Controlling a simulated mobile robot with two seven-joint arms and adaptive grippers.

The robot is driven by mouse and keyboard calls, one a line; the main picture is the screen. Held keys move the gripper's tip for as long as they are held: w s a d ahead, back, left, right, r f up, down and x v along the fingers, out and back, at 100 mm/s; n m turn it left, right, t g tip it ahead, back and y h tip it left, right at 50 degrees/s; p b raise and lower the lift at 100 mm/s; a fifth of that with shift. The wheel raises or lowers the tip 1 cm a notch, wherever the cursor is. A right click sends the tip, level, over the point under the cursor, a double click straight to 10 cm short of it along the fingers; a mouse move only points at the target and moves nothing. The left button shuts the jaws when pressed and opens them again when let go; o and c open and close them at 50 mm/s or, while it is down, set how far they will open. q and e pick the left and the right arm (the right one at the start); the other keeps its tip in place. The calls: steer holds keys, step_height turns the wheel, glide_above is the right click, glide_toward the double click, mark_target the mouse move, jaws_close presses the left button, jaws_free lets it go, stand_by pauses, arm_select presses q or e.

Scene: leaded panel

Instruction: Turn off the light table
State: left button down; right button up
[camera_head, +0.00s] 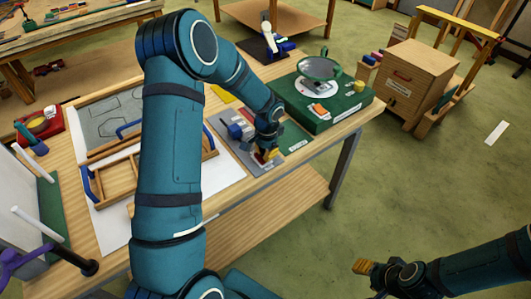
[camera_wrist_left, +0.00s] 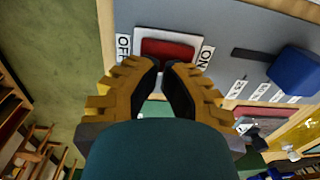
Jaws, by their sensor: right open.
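A red rocker switch (camera_wrist_left: 168,50) in a white frame sits on a grey panel in the left wrist view. An OFF label (camera_wrist_left: 123,47) is at its left and an ON label (camera_wrist_left: 205,57) at its right. My left gripper (camera_wrist_left: 165,66) has its fingertips over the switch's lower edge, close together with a narrow gap; contact cannot be told. In the head view my left gripper (camera_head: 266,154) is low over the front of the grey control panel (camera_head: 229,149), partly hiding the switch. My right gripper (camera_head: 382,272) is open and empty, away from the bench.
A blue knob (camera_wrist_left: 296,68) stands on the panel right of the switch. A green box (camera_head: 318,108) with a round glass is behind right. A wooden frame (camera_head: 125,178) and a grey pattern sheet (camera_head: 108,119) lie at left. Floor at right is mostly clear.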

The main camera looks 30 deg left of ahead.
arm_select(q)
step_height(320, 180, up, 5)
steer(key=shift+d+r+p, duration=0.1)
steer(key=shift+r+p, duration=0.05)
steer(key=shift+p, duration=0.85)
step_height(320, 180, up, 8)
steer(key=shift+s+d+r, duration=0.15)
steer(key=shift+d, duration=0.15)
steer(key=s+d+f+n+h+b, duration=0.1)
steer(key=s+d+f+h+b, duration=0.15)
steer(key=d+f, duration=0.5)
steer(key=s+d+f+n+h+b, duration=0.1)
steer(key=s+d+f, duration=0.2)
steer(key=d+f, duration=0.45)
steer(key=s+d+f+n+t+b, duration=0.1)
steer(key=s+d+f+n, duration=0.1)
steer(key=s+f, duration=0.3)
steer(key=s+d+f+n+h+b, duration=0.1)
steer(key=s+d+f+n+b, duration=0.1)
steer(key=s+f, duration=0.4)
steer(key=shift+s+d+f+n+t, duration=0.2)
steer(key=shift+s+d+n+t, duration=0.15)
steer(key=shift+d, duration=0.4)
steer(key=shift+a, duration=0.1)
